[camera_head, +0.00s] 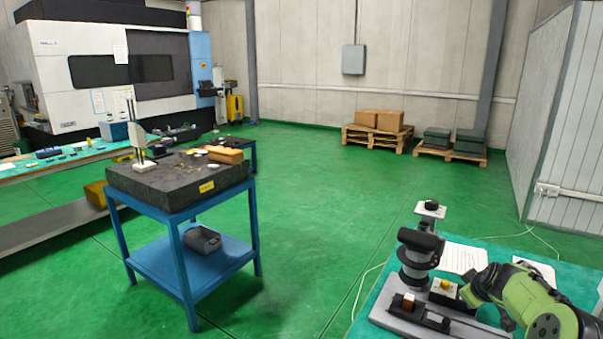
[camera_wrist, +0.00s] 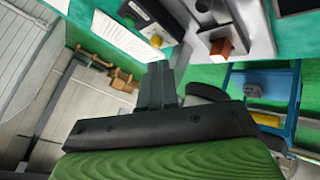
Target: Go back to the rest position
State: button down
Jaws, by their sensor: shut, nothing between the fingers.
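My gripper (camera_wrist: 157,80) shows in the wrist view as dark fingers closed together, with nothing between them. Its green housing fills the bottom of that view. In the head view my green arm (camera_head: 530,303) is at the lower right, over the teal bench (camera_head: 375,308). The fingers cannot be made out clearly there. Beside the arm a dark instrument (camera_head: 418,258) stands on a grey base. A small copper-coloured block (camera_head: 408,301) sits on that base, and it also shows in the wrist view (camera_wrist: 221,46), apart from my fingers.
White papers (camera_head: 462,258) lie on the bench behind the instrument. A blue cart (camera_head: 190,268) with a dark stone plate (camera_head: 178,185) stands at the left. Pallets with boxes (camera_head: 378,135) stand at the back wall. The green floor between cart and bench is clear.

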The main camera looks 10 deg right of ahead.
jog(key=s+a+r+y, duration=0.1)
jog(key=s+a+r, duration=0.3)
jog(key=a, duration=0.5)
jog(key=s+a+r+g+p, duration=0.1)
jog(key=s+a+r, duration=0.2)
jog(key=a+r, duration=0.4)
jog(key=s+a+r+y, duration=0.1)
jog(key=s+a+r, duration=0.2)
jog(key=a, duration=0.7)
jog(key=s+a+m, duration=0.1)
jog(key=s+a, duration=0.2)
jog(key=s, duration=0.5)
jog(key=s+a+m+g+y, duration=0.1)
jog(key=s+a, duration=0.3)
jog(key=s, duration=0.4)
jog(key=s+a+m+p, duration=0.1)
jog(key=s+a, duration=0.3)
jog(key=s, duration=0.3)
jog(key=shift+s+a+f+m+y, duration=0.15)
jog(key=shift+s+f+m+y, duration=0.25)
